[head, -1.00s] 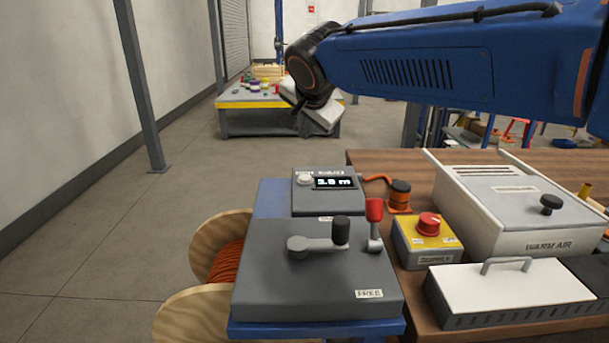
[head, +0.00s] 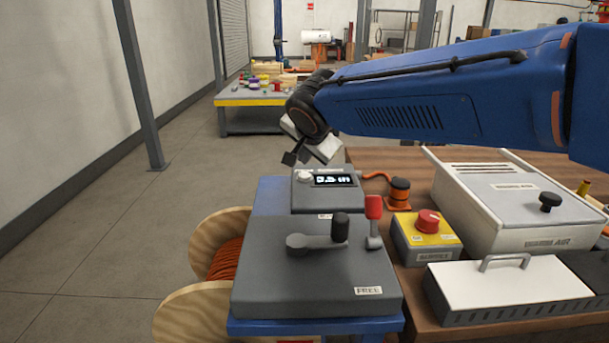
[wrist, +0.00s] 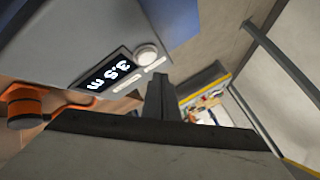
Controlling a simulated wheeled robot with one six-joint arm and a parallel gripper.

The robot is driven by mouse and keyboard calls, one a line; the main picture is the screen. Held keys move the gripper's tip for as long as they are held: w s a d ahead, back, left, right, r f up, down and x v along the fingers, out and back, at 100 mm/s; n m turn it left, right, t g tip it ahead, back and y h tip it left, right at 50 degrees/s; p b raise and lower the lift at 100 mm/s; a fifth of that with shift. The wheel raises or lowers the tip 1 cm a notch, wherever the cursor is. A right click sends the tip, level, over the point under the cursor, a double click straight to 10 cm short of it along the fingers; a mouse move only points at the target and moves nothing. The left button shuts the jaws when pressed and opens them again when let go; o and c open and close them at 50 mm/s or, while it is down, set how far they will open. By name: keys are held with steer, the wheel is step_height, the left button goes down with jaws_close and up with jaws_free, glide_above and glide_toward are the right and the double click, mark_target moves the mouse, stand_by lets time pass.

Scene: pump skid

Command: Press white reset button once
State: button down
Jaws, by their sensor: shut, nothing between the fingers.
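The white round button (head: 303,176) sits on the grey display box (head: 322,196), just left of its lit screen (head: 333,180). My gripper (head: 290,158) is shut and empty. In the head view its dark fingertips are a little above and behind the button. In the wrist view the shut fingers (wrist: 158,88) point near the button, with a gap between them in the picture. I see no contact.
A grey box with a black-knobbed crank (head: 318,240) and a red-topped lever (head: 374,215) stands in front. To the right are a yellow box with a red button (head: 428,222), an orange connector (head: 399,194) and a warm air unit (head: 515,205). A cable reel (head: 205,270) stands left.

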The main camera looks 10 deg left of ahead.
mark_target(305, 177)
steer(key=shift+f, duration=0.65)
steer(key=shift+f, duration=0.15)
stand_by(1.6)
steer(key=shift+f, duration=0.2)
steer(key=shift+f, duration=0.55)
stand_by(0.9)
steer(key=shift+r, duration=0.95)
steer(key=shift+r, duration=2.5)
